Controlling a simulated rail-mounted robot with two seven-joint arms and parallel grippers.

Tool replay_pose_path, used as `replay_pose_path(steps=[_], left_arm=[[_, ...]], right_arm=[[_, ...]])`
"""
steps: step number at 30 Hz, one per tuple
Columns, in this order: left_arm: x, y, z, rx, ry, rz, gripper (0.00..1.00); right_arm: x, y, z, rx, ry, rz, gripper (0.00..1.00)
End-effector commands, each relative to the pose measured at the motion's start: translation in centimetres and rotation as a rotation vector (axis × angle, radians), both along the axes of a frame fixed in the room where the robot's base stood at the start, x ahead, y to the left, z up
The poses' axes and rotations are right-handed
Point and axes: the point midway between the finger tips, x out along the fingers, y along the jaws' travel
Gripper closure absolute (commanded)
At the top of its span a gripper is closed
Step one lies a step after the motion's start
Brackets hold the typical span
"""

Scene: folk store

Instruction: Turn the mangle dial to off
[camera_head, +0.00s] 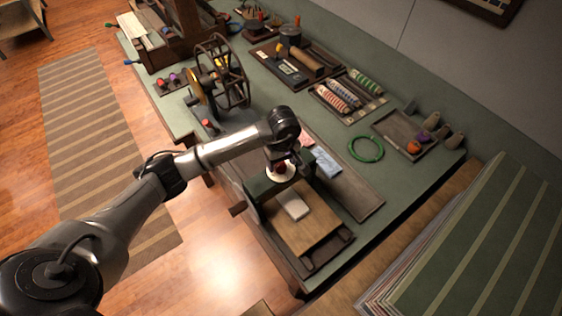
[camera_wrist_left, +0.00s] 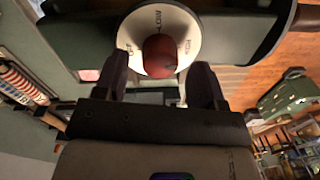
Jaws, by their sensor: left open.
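The mangle (camera_head: 262,187) has a dark green frame and a wooden board, and stands on the green bench. Its dial (camera_head: 281,175) is a white disc, and the left wrist view shows its face (camera_wrist_left: 133,32) close up with a red knob (camera_wrist_left: 160,56) at its centre. Lettering rings the knob; LOW reads at the top, while the side marks are hard to read. I cannot tell the knob's setting. My left gripper (camera_head: 287,158) is at the dial, open, with one finger on each side of the knob; contact is unclear. My right gripper is out of view.
A white folded cloth (camera_head: 293,206) lies on the mangle's board. A spinning wheel (camera_head: 222,80) stands behind to the left. A green ring (camera_head: 366,149) and a tray (camera_head: 400,131) are to the right. A striped fabric stack (camera_head: 490,240) fills the lower right.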

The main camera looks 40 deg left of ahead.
Motion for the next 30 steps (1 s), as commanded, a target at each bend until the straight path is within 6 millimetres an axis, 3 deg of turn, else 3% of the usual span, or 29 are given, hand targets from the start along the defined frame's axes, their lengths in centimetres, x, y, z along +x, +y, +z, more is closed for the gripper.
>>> replay_pose_path(steps=[6,16,30], left_arm=[[-0.06,0.04,-1.10,0.001,0.000,0.001,0.36],[-0.06,0.04,-1.23,0.001,-0.001,0.001,0.37],[-0.06,0.04,-1.19,0.001,0.000,0.000,0.82]], right_arm=[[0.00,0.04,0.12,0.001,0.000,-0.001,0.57],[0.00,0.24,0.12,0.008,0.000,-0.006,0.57],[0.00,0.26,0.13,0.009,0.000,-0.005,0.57]])
